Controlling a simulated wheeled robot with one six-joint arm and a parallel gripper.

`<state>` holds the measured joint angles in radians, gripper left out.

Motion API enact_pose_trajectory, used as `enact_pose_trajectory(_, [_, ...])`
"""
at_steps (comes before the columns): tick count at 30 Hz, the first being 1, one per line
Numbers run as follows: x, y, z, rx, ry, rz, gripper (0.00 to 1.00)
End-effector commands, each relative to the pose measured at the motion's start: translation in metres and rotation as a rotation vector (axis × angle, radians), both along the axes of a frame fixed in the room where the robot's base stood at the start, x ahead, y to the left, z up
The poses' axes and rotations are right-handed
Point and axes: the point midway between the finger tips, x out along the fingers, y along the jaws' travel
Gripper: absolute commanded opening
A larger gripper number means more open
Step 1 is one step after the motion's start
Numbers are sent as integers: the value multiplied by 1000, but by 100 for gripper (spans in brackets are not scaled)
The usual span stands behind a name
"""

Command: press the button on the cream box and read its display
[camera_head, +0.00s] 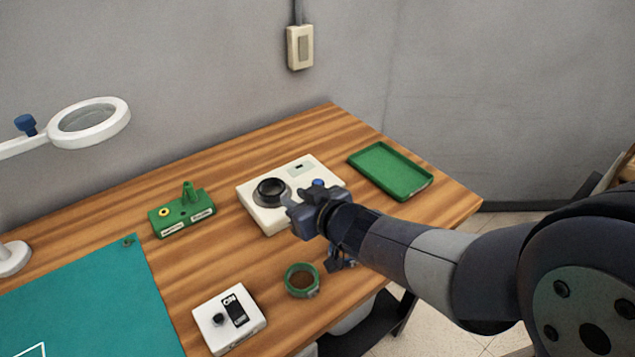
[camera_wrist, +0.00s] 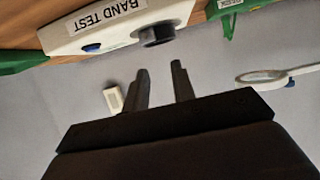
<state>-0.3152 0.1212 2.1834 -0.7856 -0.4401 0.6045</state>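The cream box (camera_head: 258,215) stands on the wooden table, with a black ring (camera_head: 270,190) on its top. A blue button (camera_head: 319,183) sits at its right side, and a small display window (camera_head: 300,167) lies near its back edge; no reading is legible. In the wrist view the cream box (camera_wrist: 120,30) shows inverted, with a "BAND TEST" label, the blue button (camera_wrist: 92,48) and the black ring (camera_wrist: 158,38). My gripper (camera_head: 296,212) is over the box's front right part, near the button. In the wrist view my gripper's fingers (camera_wrist: 160,70) are apart with nothing between them.
A green tray (camera_head: 428,185) lies right of the box, and a green fixture (camera_head: 182,213) stands left. A white box with a black knob (camera_head: 250,337) and a green ring (camera_head: 302,291) are in front. A teal mat (camera_head: 80,300) and magnifier lamp (camera_head: 125,115) are at left.

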Motion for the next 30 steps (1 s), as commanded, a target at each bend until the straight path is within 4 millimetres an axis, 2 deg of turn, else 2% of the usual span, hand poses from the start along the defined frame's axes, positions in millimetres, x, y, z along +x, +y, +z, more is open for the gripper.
enact_pose_trajectory(1, [0, 0, 0, 0, 0, 0, 20])
enact_pose_trajectory(9, [0, 0, 0, 0, 0, 0, 0])
enact_pose_trajectory(30, [0, 0, 0, 0, 0, 0, 0])
